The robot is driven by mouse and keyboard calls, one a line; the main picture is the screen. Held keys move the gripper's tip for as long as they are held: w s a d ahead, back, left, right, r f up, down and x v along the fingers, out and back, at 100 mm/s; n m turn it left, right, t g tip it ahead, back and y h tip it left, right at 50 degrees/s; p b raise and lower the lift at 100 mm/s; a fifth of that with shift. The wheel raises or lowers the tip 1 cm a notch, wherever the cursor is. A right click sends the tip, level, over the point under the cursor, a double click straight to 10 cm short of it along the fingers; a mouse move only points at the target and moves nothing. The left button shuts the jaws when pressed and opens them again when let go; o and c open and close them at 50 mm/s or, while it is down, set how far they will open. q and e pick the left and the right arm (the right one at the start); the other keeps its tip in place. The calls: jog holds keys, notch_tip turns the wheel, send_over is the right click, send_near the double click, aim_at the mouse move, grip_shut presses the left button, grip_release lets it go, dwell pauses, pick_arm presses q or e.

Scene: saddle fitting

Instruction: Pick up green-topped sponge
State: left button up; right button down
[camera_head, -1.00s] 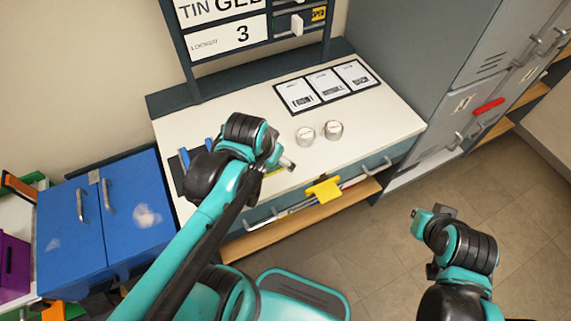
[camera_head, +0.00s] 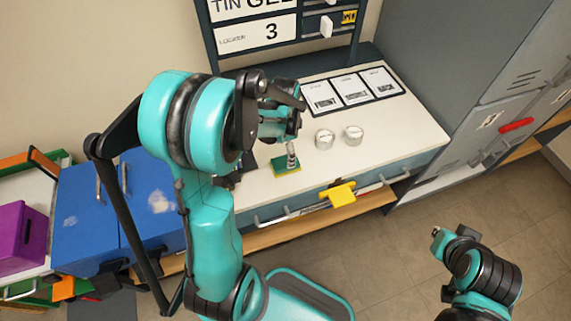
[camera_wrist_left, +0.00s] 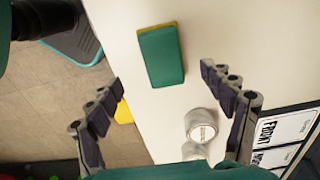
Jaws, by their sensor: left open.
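The green-topped sponge (camera_head: 286,166) lies flat on the white worktop (camera_head: 355,165), near its front edge. Its yellow underside shows along one edge. In the left wrist view the sponge (camera_wrist_left: 161,55) lies ahead of and between the spread fingers of my left gripper (camera_wrist_left: 162,80), with nothing between the fingers. In the head view my left gripper (camera_head: 291,150) is over the sponge and covers part of it. My right gripper (camera_head: 440,238) is low at the right, over the floor and away from the worktop; its finger opening is unclear.
Two round tins (camera_head: 339,137) stand right of the sponge. Three labelled cards (camera_head: 352,89) lie behind them. A yellow thing (camera_head: 338,194) hangs at the worktop's front edge. A blue cabinet (camera_head: 90,225) stands at the left, grey lockers at the right.

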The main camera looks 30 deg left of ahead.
aim_at(285, 161)
pick_arm(q)
jog(key=f+b, duration=0.1)
jog(key=f, duration=0.1)
jog(key=f+b, duration=0.1)
jog(key=f, duration=0.2)
jog(key=f+b, duration=0.1)
jog(key=f, duration=0.1)
jog(key=shift+w+a+f, duration=0.1)
jog(key=shift+w+f, duration=0.2)
jog(key=shift+r, duration=0.1)
jog(key=shift+c, duration=0.4)
jog(key=c, duration=1.3)
jog(key=shift+r, duration=0.15)
jog(key=shift+r, duration=0.35)
jog(key=r+p, duration=0.1)
jog(key=r, duration=0.1)
jog(key=r+p, duration=0.1)
jog(key=r, duration=0.1)
jog(key=shift+s+d, duration=0.15)
jog(key=shift+d, duration=0.05)
jog(key=s+d+r+p, duration=0.1)
jog(key=d+r, duration=0.1)
jog(key=d, duration=0.1)
jog(key=s+d+r+p, duration=0.1)
jog(key=s+d+r, duration=0.1)
jog(key=d, duration=0.1)
jog(key=s+d+r+p, duration=0.1)
jog(key=s+d+r, duration=0.1)
jog(key=d, duration=0.2)
